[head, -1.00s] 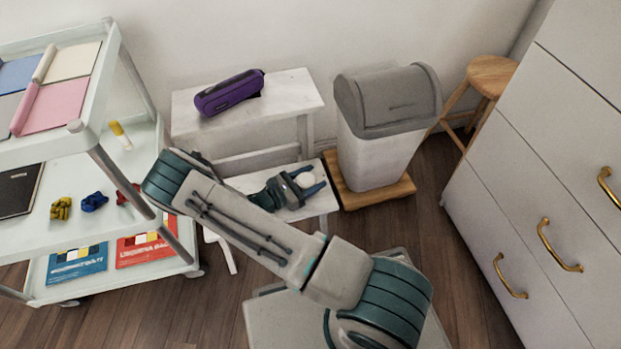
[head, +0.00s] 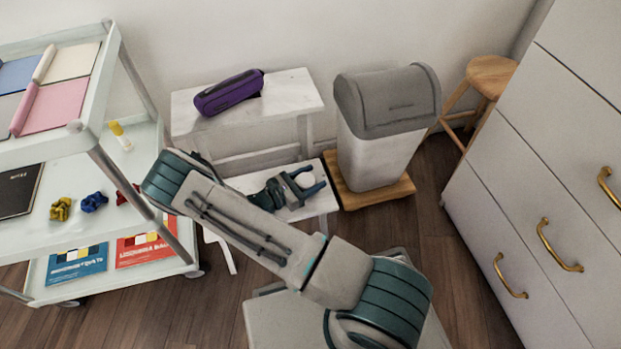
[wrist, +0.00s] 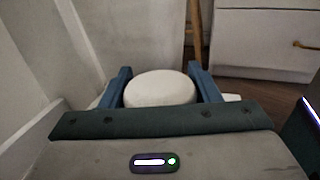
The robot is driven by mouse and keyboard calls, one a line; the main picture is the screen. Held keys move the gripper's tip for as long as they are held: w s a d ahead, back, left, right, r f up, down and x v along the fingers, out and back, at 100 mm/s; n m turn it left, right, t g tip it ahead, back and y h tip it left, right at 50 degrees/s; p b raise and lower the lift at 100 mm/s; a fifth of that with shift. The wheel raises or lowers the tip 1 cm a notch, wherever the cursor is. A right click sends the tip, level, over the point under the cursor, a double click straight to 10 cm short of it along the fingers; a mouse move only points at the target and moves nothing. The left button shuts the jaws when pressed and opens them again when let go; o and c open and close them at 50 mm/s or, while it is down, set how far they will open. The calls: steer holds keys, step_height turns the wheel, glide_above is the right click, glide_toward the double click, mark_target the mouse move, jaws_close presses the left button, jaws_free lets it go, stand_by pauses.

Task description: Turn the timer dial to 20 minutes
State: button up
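A round white timer (wrist: 160,88) sits between the two blue fingers of my gripper (wrist: 160,82) in the wrist view. Its plain rounded top faces the camera, and no minute marks or pointer can be read. In the head view the white timer (head: 306,180) shows small between the fingers of my gripper (head: 308,184), over the low shelf of a white bench (head: 235,184). The fingers are spread to about the timer's width, one on each side. I cannot tell whether they press on it or stand just clear.
A purple case (head: 229,93) lies on the bench top (head: 290,92), above and behind my gripper. A grey-lidded bin (head: 385,125) stands close on the right. A white cart (head: 100,225) stands on the left, and a drawer cabinet (head: 540,190) on the far right.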

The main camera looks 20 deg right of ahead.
steer(key=o, duration=0.4)
steer(key=shift+c, duration=0.2)
steer(key=p+v, duration=0.3)
steer(key=v, duration=1)
steer(key=shift+s+a+p, duration=0.15)
steer(key=shift+a+p, duration=0.2)
steer(key=shift+a, duration=0.05)
